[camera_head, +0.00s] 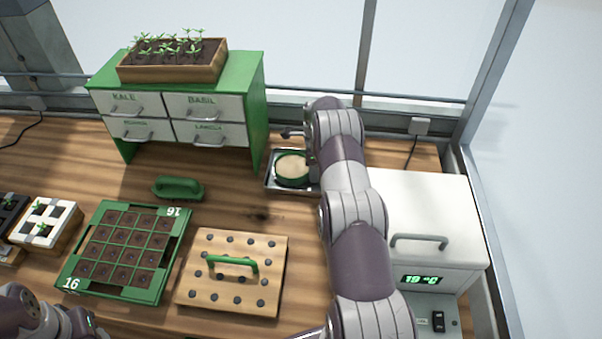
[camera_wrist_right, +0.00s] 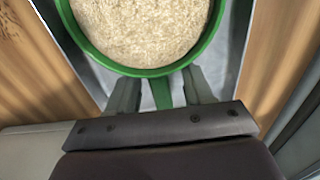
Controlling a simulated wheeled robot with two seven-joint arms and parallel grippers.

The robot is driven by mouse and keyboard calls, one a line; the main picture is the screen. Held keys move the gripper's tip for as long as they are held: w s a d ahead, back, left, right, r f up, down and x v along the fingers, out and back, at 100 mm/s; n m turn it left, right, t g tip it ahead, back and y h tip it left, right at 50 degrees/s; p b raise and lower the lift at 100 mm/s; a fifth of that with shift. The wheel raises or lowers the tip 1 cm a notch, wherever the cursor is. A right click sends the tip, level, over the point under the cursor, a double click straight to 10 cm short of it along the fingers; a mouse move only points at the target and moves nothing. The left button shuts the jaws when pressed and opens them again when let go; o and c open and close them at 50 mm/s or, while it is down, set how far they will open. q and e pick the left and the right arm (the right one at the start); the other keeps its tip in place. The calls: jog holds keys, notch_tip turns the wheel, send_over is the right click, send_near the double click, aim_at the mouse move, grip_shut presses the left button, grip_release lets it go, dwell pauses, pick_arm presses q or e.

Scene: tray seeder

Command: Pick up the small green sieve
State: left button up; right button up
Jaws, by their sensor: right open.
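The small green sieve (camera_head: 279,171) has a round green rim and holds pale, grainy material. It sits in a shallow metal tray (camera_head: 270,186) at the back, right of the drawer cabinet. In the right wrist view the sieve's rim (camera_wrist_right: 150,71) fills the top, and its short green handle (camera_wrist_right: 163,93) points toward me. My right gripper (camera_wrist_right: 162,88) is open, with one finger on each side of the handle and gaps visible. In the head view the right gripper (camera_head: 299,147) is at the sieve, partly hidden by its own wrist. My left arm shows at the lower left; its jaws are unclear.
A white heater box (camera_head: 440,205) reading 19 °C stands close right of my right arm. A green-and-white drawer cabinet (camera_head: 257,100) stands left of the sieve.

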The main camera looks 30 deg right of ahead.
grip_shut()
notch_tip(320, 180, up, 3)
notch_tip(320, 180, up, 8)
jog(key=p, duration=0.8)
jog(key=shift+f, duration=0.25)
jog(key=shift+f+b, duration=0.2)
jog(key=shift+b, duration=0.1)
jog(key=c, duration=0.6)
grip_release()
grip_shut()
jog(key=shift+f, duration=0.1)
